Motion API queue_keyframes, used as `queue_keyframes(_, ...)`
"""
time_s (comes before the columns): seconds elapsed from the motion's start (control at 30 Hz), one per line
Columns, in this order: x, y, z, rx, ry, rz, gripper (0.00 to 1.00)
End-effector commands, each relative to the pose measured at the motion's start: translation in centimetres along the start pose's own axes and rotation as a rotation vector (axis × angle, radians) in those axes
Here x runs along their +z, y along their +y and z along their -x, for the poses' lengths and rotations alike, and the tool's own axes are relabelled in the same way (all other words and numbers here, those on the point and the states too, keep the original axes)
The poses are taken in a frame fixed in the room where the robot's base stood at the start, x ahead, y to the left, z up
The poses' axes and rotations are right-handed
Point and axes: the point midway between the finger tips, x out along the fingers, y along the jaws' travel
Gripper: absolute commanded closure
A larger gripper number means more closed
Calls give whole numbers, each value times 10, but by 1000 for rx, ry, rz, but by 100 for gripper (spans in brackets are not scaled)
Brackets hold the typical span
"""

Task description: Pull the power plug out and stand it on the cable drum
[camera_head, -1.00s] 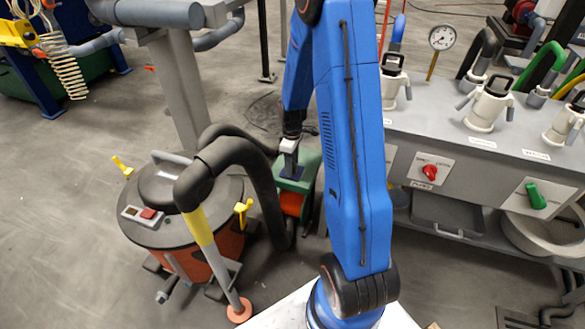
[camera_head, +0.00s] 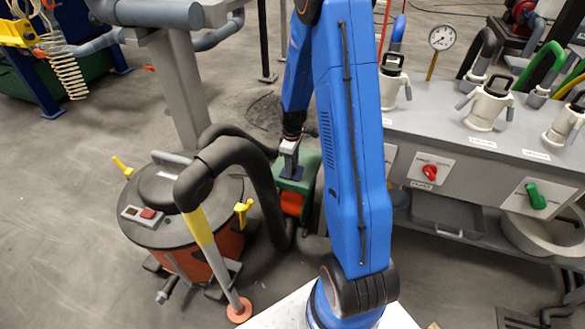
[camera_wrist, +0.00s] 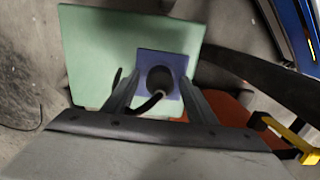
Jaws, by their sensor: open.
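My gripper (camera_head: 289,150) points down over a green-topped unit with an orange part (camera_head: 291,203), which looks like the cable drum. In the wrist view the green top (camera_wrist: 90,60) carries a blue-violet square (camera_wrist: 172,56). A dark round thing, likely the power plug (camera_wrist: 160,79), stands upright on or in this square, with a black cable (camera_wrist: 147,105) curving from it toward my gripper. My open fingers (camera_wrist: 158,92) lie on either side of the plug, with gaps visible. Whether the blue square is a socket or a resting pad cannot be told.
A round vacuum-like tank (camera_head: 180,210) with a thick black hose (camera_head: 255,175) stands close left of the green unit. A grey bench (camera_head: 470,150) with valves, a red knob (camera_head: 430,172) and a green knob (camera_head: 537,196) is at right. Open floor lies at far left.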

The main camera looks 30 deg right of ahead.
Motion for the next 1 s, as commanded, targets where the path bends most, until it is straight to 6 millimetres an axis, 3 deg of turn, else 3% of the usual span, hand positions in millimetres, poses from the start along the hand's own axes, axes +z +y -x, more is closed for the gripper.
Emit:
queue_keyframes(0.13, 0, 0, 0, 0, 0, 0, 48)
queue_keyframes(0.3, 0, 0, 0, 0, 0, 0, 89)
queue_keyframes(0.37, 0, 0, 0, 0, 0, 0, 100)
queue_keyframes(1.0, 0, 0, 17, 1, 1, 0, 100)
